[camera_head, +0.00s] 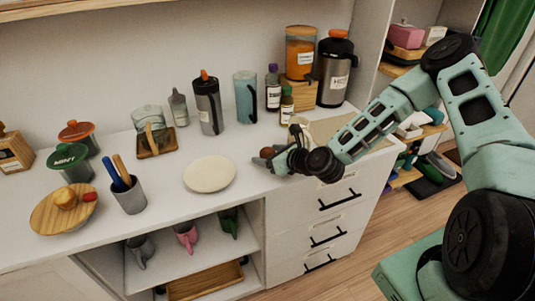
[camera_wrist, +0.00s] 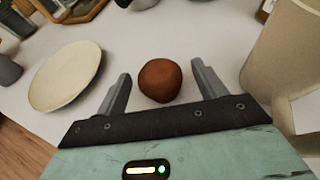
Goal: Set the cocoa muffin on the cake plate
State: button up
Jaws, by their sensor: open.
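The cocoa muffin (camera_wrist: 160,81) is a round brown lump on the white counter. In the head view the muffin (camera_head: 267,152) is small and partly hidden by my gripper. My gripper (camera_wrist: 161,82) is open, with one finger on each side of the muffin and a visible gap to each. In the head view my gripper (camera_head: 264,158) reaches in from the right, low over the counter. The cake plate (camera_head: 210,174) is a bare, cream round plate to the left of the muffin. The plate also shows in the wrist view (camera_wrist: 66,76).
A beige container (camera_wrist: 283,50) stands close to the right finger in the wrist view. Bottles and a tumbler (camera_head: 208,104) line the back. The counter between muffin and plate is clear.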

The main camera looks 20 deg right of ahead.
jog(key=shift+w+a+f, duration=0.15)
jog(key=shift+w, duration=0.3)
jog(key=c, duration=1.1)
